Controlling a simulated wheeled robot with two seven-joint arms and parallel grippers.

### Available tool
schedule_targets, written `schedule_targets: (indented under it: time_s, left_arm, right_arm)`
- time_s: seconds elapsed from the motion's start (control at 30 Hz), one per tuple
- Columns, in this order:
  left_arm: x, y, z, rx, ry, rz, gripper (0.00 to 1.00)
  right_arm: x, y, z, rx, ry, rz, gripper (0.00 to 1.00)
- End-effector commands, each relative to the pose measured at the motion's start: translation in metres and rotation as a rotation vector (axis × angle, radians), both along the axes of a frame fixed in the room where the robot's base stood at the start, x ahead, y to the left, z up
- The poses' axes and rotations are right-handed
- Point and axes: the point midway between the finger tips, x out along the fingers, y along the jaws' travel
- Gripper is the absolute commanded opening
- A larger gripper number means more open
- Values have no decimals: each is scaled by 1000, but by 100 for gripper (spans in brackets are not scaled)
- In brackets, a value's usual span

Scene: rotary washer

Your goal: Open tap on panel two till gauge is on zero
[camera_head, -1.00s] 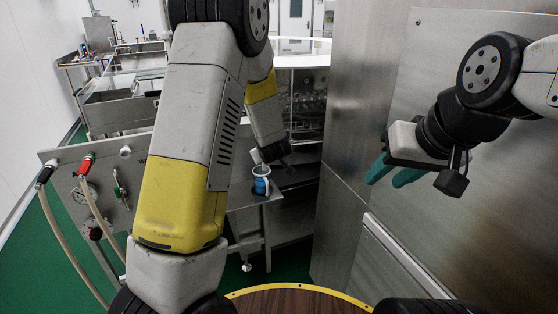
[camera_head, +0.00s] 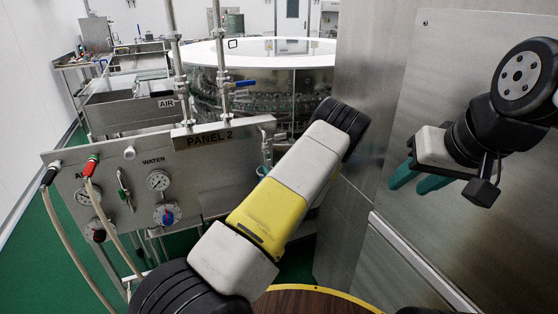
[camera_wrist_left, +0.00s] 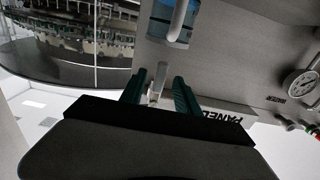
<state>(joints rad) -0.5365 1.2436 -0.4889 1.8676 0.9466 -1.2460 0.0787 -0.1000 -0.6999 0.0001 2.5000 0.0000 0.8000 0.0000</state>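Panel two (camera_head: 205,180) is a steel panel with a "PANEL 2" sign (camera_head: 210,138). It carries a WATER gauge (camera_head: 159,181) with a blue knob (camera_head: 166,215) below it, and a left gauge (camera_head: 83,196) above a dark and red knob (camera_head: 97,232). The needle readings are too small to tell. In the left wrist view my left gripper (camera_wrist_left: 159,92) is open, with a small metal piece (camera_wrist_left: 158,78) showing between its green fingers; contact is unclear. My arm hides this gripper in the head view. My right gripper (camera_head: 418,178) is open and empty.
A blue-banded container (camera_wrist_left: 172,28) is close to my left fingers in the wrist view. Two hoses hang from the panel's left side. A steel wall (camera_head: 365,130) stands between the arms.

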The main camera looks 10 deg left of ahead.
Motion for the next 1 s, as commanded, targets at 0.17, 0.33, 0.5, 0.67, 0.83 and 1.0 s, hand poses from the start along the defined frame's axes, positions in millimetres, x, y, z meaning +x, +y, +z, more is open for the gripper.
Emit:
schedule_targets:
  time_s: [0.17,0.33,0.5,0.67,0.83,1.0]
  left_arm:
    - [19,14,-1,-1,1,1,38]
    - [27,19,0,0,1,0,38]
    - [28,19,0,0,2,0,38]
    - [28,19,0,0,2,0,19]
    - [27,19,0,-1,2,0,0]
    - [27,19,0,-1,2,0,0]
  right_arm:
    - [0,0,0,0,0,0,38]
    - [0,0,0,0,0,0,38]
    - [0,0,0,0,0,0,38]
    - [0,0,0,0,0,0,38]
    - [0,0,0,0,0,0,38]
    - [0,0,0,0,0,0,38]
